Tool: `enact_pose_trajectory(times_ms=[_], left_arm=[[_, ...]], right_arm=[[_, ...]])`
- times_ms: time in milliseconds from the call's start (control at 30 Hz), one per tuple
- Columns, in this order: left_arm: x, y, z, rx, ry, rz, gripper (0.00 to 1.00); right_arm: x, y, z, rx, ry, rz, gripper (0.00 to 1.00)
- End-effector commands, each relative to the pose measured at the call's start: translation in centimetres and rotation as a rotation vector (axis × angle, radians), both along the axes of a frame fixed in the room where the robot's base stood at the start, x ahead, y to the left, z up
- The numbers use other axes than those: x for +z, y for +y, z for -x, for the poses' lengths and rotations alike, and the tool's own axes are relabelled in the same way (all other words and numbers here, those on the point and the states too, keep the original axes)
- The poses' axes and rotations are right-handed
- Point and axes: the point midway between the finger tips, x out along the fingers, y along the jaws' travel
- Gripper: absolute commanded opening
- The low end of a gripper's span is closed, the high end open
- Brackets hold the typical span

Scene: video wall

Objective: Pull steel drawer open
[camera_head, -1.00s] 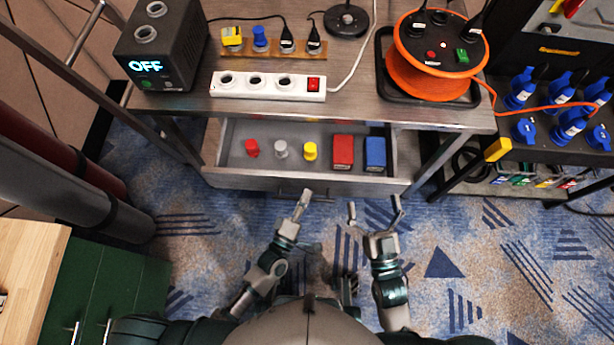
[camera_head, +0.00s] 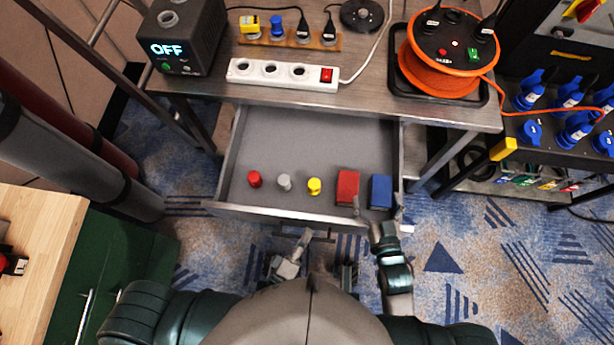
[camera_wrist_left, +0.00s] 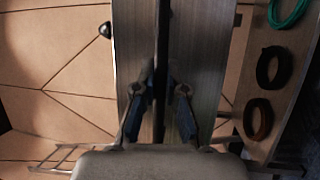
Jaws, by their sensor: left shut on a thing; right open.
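The steel drawer (camera_head: 315,140) stands well out from under the metal table. A red peg (camera_head: 254,179), a grey peg (camera_head: 284,182), a yellow peg (camera_head: 314,186), a red block (camera_head: 347,186) and a blue block (camera_head: 381,191) lie near its front. My left gripper (camera_head: 303,240) is shut on the drawer handle (camera_head: 322,235), below the drawer front. In the left wrist view, its fingers (camera_wrist_left: 159,92) are on either side of a dark strip. My right gripper (camera_head: 380,212) is open and empty at the drawer's front right corner, in front of the blue block.
On the table (camera_head: 215,85) stand a power strip (camera_head: 283,73), a black box reading OFF (camera_head: 180,45) and an orange cable reel (camera_head: 440,60). A green cabinet (camera_head: 110,265) is at lower left. Blue plugs fill the right shelf. Carpet is clear at lower right.

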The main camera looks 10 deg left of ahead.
Motion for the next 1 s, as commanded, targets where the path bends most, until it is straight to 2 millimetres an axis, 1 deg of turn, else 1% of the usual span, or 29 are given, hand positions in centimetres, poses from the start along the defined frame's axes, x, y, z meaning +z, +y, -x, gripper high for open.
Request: enact_pose_trajectory(times_ms=[33, 267, 300, 367, 400, 667, 767, 867, 967, 1000], left_arm=[[-0.6, 0.1, 0.2, -0.002, 0.013, -0.008, 0.00], [-0.7, 0.1, 0.1, -0.002, 0.014, -0.009, 0.00], [-0.7, 0.1, 0.1, -0.002, 0.013, -0.008, 0.18], [-0.6, 0.1, 0.1, -0.002, 0.012, -0.008, 0.33], [-0.5, 0.1, 0.1, -0.002, 0.012, -0.006, 0.37], [-0.2, 0.0, 0.0, -0.001, 0.006, -0.002, 0.37], [0.4, 0.0, 0.0, -0.001, 0.005, -0.002, 0.37], [2.0, 0.1, 0.0, 0.000, 0.004, 0.000, 0.37], [4.2, 0.1, 0.0, 0.003, 0.003, 0.003, 0.37], [5.2, 0.1, 0.0, 0.003, -0.001, 0.003, 0.43]], right_arm=[[-0.1, 0.0, 0.0, 0.000, 0.001, 0.000, 1.00], [-0.1, 0.0, 0.0, 0.000, 0.001, 0.000, 1.00], [-0.1, 0.0, 0.0, 0.000, 0.000, 0.000, 1.00], [-0.1, 0.0, 0.0, 0.000, 0.000, 0.000, 1.00], [-0.1, 0.0, 0.0, 0.000, 0.000, 0.000, 1.00], [-0.1, 0.0, 0.0, 0.000, -0.001, 0.000, 1.00], [-0.1, 0.0, 0.0, 0.000, 0.000, 0.000, 1.00], [-0.1, 0.0, 0.0, 0.000, 0.000, 0.000, 1.00], [0.0, 0.0, 0.0, 0.000, -0.001, 0.000, 1.00], [0.0, 0.0, 0.1, 0.000, -0.001, 0.000, 1.00]])
